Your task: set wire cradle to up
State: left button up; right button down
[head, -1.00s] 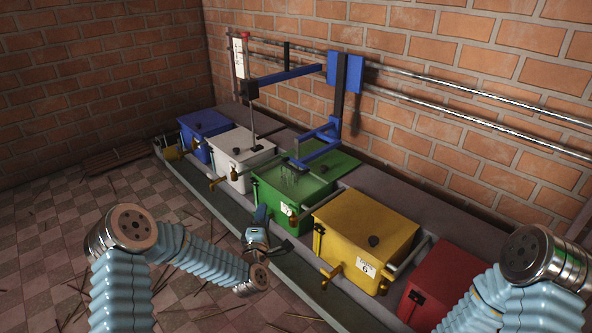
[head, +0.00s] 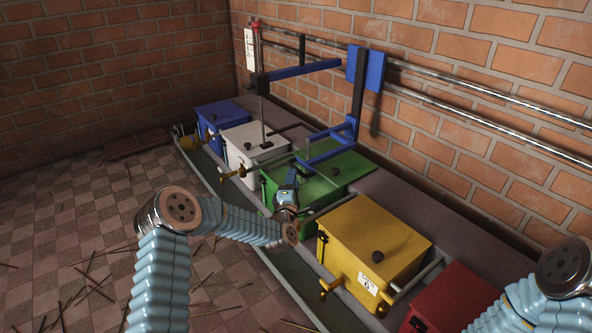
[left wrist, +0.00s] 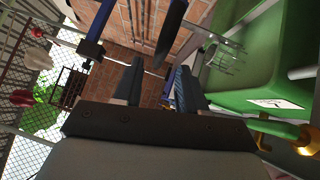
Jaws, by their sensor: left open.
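In the head view my left arm covers that part of the box. My left gripper (head: 291,176) is in front of the green box, near its top. In the left wrist view the gripper's fingers (left wrist: 158,70) are apart with nothing between them. My right gripper is out of the picture.
A blue frame (head: 330,148) hangs above the green box from a wall arm. A yellow box (head: 375,243) stands to the right, a white box (head: 238,145) to the left, then a blue box (head: 222,112). A red box (head: 450,290) is at lower right. Pipes run along the wall.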

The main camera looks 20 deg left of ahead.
aim_at(295, 167)
pick_arm(q)
jog(key=w, duration=0.3)
jog(key=w+a+r, duration=0.1)
jog(key=w, duration=0.1)
jog(key=shift+w, duration=0.35)
jog(key=shift+d+f, duration=0.1)
grip_shut()
